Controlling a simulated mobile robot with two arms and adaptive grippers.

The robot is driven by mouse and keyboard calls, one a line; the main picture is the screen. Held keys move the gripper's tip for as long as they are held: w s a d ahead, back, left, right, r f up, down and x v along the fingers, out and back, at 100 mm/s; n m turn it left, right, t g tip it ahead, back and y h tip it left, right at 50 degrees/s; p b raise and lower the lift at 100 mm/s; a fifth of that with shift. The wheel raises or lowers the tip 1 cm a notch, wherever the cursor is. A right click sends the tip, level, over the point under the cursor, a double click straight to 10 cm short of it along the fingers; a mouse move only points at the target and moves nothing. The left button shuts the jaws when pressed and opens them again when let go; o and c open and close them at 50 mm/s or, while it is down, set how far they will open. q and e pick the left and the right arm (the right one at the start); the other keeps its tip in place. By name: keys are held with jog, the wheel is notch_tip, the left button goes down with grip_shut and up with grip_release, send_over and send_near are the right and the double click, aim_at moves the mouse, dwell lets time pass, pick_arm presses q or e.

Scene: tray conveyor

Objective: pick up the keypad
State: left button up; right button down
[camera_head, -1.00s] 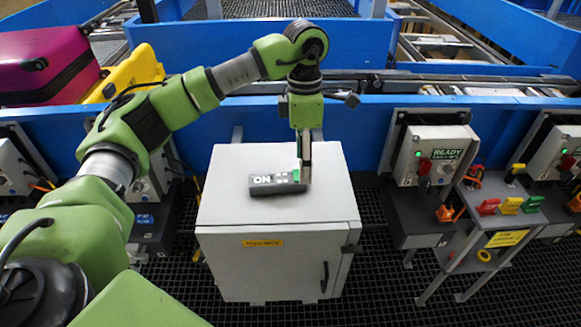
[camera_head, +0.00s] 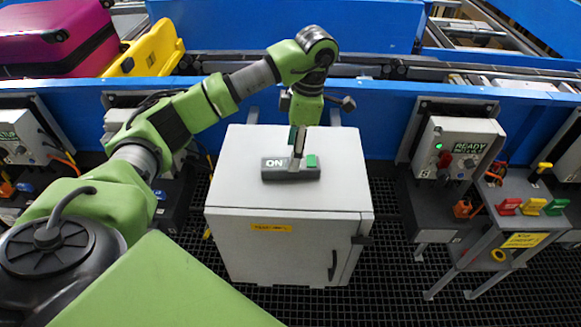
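The keypad (camera_head: 276,170) is a dark grey bar with a white "ON" display and a green button at its right end. It lies flat on the top of a light grey cabinet (camera_head: 345,190). My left gripper (camera_head: 297,163) points down over the middle of the keypad, and its fingers reach the keypad or hang just above it. The fingers overlap in this view, so their opening is hidden. My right gripper is not in view.
A box with a "READY" display (camera_head: 452,150) stands right of the cabinet, beside a small stand (camera_head: 500,215) with coloured tags. A blue conveyor wall (camera_head: 380,120) runs behind. A magenta suitcase (camera_head: 60,38) and a yellow case (camera_head: 150,50) lie at the back left. Dark grating covers the floor.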

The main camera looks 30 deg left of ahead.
pick_arm(q)
jog(key=shift+s+f, duration=0.15)
jog(key=shift+f, duration=0.2)
jog(key=f, duration=0.1)
jog(key=f+p, duration=0.2)
jog(key=shift+a+f, duration=0.15)
jog(key=shift+a, duration=0.15)
jog(key=shift+s+f, duration=0.15)
jog(key=shift+f, duration=0.3)
jog(key=c, duration=1.5)
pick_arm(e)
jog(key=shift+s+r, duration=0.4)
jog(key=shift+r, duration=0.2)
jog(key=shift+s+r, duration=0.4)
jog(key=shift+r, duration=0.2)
